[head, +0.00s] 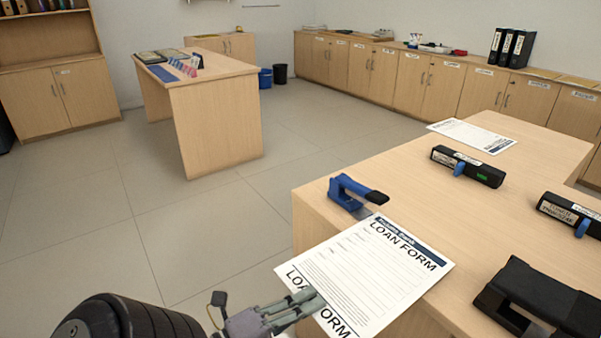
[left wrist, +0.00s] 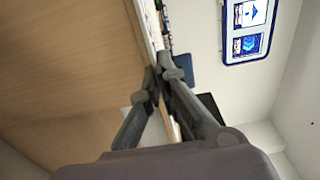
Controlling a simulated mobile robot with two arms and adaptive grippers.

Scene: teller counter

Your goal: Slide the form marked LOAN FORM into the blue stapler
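The white LOAN FORM (head: 365,275) lies flat at the counter's front-left corner, with its near edge reaching out past the counter. The blue stapler (head: 350,189) stands at the counter's left edge, with its black-tipped arm pointing right. The form's far corner is close to the stapler's metal base; I cannot tell whether it is inside the mouth. My left gripper (head: 310,302) is at the form's near edge, its fingers over the printed title, and looks shut on it. The left wrist view shows the fingers (left wrist: 163,80) close together around a thin edge. My right gripper is not in view.
Two black labelled devices (head: 467,167) (head: 571,214) stand on the counter (head: 430,215). A black device (head: 543,298) sits at the front right. Another form (head: 472,136) lies at the back. The counter between them is clear.

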